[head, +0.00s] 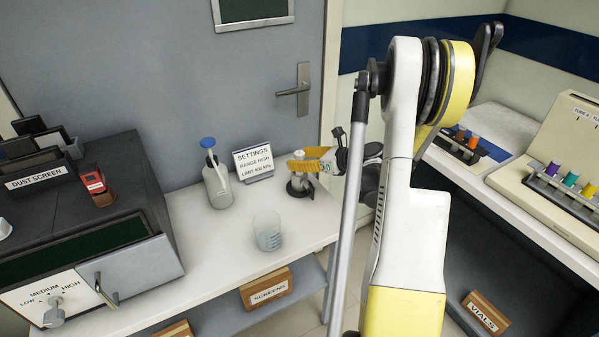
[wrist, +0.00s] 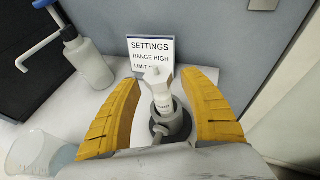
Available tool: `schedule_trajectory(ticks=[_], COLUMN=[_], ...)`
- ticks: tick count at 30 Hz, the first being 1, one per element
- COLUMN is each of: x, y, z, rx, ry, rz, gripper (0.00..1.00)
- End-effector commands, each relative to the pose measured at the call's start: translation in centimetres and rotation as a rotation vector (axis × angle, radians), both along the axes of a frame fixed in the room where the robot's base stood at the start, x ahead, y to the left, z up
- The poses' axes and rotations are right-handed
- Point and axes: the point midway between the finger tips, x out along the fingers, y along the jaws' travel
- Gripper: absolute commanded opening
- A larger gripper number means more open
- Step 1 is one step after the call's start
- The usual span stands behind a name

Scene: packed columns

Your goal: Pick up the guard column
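The guard column (wrist: 161,92) is a small white piece with a narrow top and a partly readable label. It stands upright in a dark grey holder (wrist: 173,127) on the white bench. My gripper (wrist: 160,80) is open, with one yellow ribbed finger on each side of the column and a visible gap to each. In the head view my gripper (head: 297,166) is at the column, and its fingers hide most of the column. The holder's round base (head: 299,188) shows below.
A SETTINGS sign (head: 254,163) stands just behind. A blue-topped pump bottle (head: 217,184) and a clear beaker (head: 268,231) are to the left. A dark grey machine (head: 125,190) fills the bench's left end. A grey door (head: 190,80) is behind.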

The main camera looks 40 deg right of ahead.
Motion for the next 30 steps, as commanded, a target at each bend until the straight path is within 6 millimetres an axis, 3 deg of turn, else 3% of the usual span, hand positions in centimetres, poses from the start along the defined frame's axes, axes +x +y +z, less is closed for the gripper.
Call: schedule_trajectory(ticks=[1, 4, 5, 17, 30], x=[0.0, 0.0, 0.0, 0.0, 0.0], y=[0.0, 0.0, 0.0, 0.0, 0.0], z=[0.0, 0.0, 0.0, 0.5, 8.9], rx=[0.000, 0.000, 0.000, 0.000, 0.000], ry=[0.000, 0.000, 0.000, 0.000, 0.000], rz=[0.000, 0.000, 0.000, 0.000, 0.000], gripper=[0.34, 0.03, 0.00, 0.00, 0.00])
